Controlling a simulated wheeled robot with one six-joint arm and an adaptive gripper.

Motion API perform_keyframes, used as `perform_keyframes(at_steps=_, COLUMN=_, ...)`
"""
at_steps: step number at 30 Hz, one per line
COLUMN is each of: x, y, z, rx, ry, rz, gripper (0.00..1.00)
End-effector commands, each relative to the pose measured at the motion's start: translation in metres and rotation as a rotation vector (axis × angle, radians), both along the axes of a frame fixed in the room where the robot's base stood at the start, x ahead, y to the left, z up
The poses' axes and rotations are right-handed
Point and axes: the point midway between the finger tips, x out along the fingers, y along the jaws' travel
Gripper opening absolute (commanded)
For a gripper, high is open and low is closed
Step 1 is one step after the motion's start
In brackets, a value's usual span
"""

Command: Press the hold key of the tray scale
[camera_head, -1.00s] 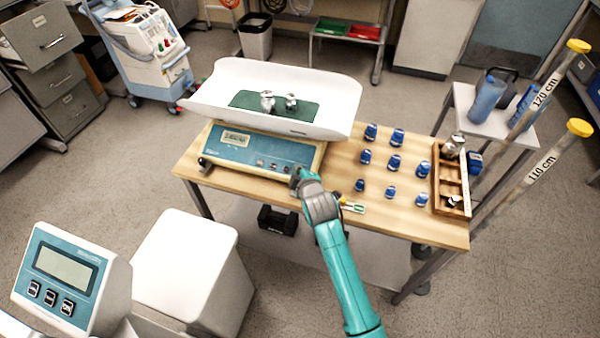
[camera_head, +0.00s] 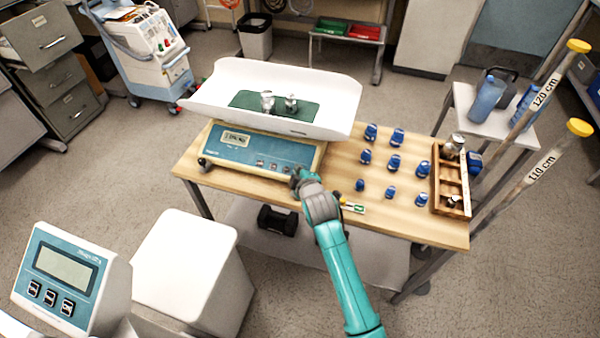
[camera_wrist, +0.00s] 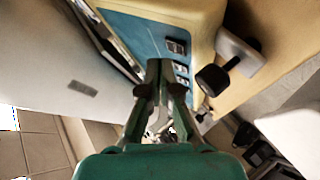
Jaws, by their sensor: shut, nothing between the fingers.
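The tray scale has a white curved pan (camera_head: 335,92) on a cream base with a blue front panel (camera_head: 225,151). A small lit display (camera_head: 236,138) sits at the panel's left; its reading is too small to tell. Several small dark keys (camera_head: 272,166) sit at the panel's right end, and they show in the wrist view (camera_wrist: 176,47). Their labels are not legible. My gripper (camera_head: 296,174) is shut and empty at the panel's right end. In the wrist view its fingertips (camera_wrist: 160,66) are just beside the keys; I cannot tell whether they touch.
Metal weights (camera_head: 267,101) stand on the pan's green mat. Several blue-capped vials (camera_head: 394,161) stand on the table right of the scale, beside a wooden rack (camera_head: 436,190). A dark knobbed foot (camera_wrist: 213,80) projects near my fingers. Another scale's display (camera_head: 68,267) is at front left.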

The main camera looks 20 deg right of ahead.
Motion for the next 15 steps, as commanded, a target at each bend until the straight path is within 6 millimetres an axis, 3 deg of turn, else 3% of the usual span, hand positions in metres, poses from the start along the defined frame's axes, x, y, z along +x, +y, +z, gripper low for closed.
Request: perform_keyframes(at_steps=15, x=0.0022, y=-0.0017, z=-0.0066, rx=0.000, ry=0.001, rz=0.000, gripper=0.00)
